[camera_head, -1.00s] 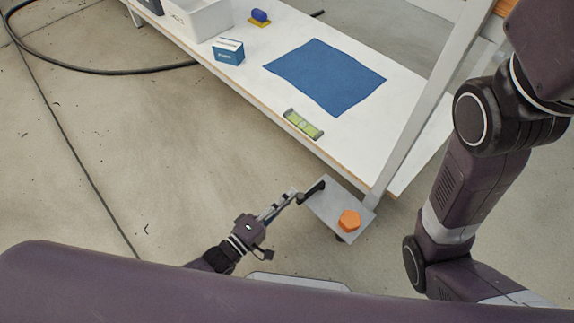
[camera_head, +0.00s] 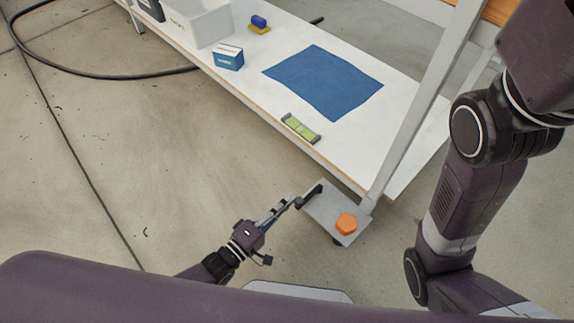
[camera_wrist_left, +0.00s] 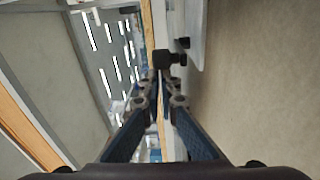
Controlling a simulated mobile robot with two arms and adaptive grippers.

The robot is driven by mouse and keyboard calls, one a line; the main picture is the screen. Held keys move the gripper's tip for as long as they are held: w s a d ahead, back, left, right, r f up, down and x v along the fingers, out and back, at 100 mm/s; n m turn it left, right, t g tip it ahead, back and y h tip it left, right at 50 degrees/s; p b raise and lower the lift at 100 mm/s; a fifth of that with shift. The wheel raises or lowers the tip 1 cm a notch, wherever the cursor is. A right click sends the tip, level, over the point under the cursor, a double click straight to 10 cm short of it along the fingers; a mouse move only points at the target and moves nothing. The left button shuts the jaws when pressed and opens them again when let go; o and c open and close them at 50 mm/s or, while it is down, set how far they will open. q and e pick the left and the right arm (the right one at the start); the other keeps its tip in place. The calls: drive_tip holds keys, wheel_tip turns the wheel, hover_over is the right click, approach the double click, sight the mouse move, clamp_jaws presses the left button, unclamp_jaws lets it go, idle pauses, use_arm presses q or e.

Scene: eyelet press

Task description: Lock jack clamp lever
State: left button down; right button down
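A grey plate (camera_head: 335,213) with an orange knob (camera_head: 346,224) sits beside the foot of the table's metal leg. A black lever (camera_head: 311,194) lies along its left edge; a black block that appears to be its end (camera_wrist_left: 168,59) shows in the left wrist view. My left gripper (camera_head: 296,202) reaches from the lower left, its tips close to the lever's near end. In the left wrist view its fingers (camera_wrist_left: 159,78) come together just below the black block, with nothing visible between them. Whether they touch it is unclear. My right gripper is out of view.
A white table (camera_head: 240,84) holds a blue cloth (camera_head: 323,82), a green level (camera_head: 300,128), a blue box (camera_head: 228,58) and a white bin (camera_head: 198,20). A metal leg (camera_head: 415,120) rises right of the plate. Floor to the left is clear; a black cable lies farther back.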

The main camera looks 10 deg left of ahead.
use_arm(q)
wheel_tip(320, 180, up, 10)
idle(0.6)
idle(0.4)
